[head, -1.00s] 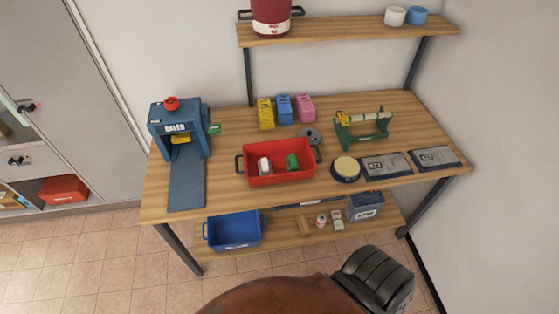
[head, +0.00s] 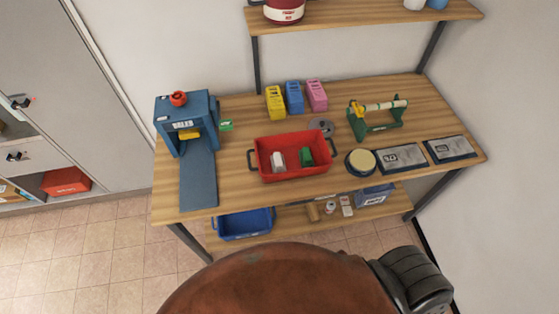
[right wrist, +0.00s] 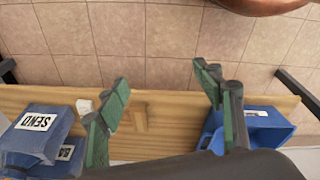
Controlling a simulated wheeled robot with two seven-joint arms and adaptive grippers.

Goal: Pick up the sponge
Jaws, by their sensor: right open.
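No thing is plainly recognisable as a sponge. A round dark dish with a pale yellow top (head: 360,162) sits on the workbench right of the red tray; the top may be a sponge. A tan piece (head: 312,212) lies on the lower shelf and also shows in the right wrist view (right wrist: 139,117); I cannot tell what it is. My right gripper (right wrist: 163,84) is open and empty, its green-padded fingers wide apart over the lower shelf's edge, with the tan piece between them in the picture. My left gripper is out of view.
On the workbench (head: 235,180) are a red tray (head: 293,172) with small items, a blue press (head: 187,122), coloured boxes (head: 293,97), a green stand (head: 378,118) and two flat pads. The lower shelf holds a blue bin (head: 245,224) and dark blue box (head: 372,197).

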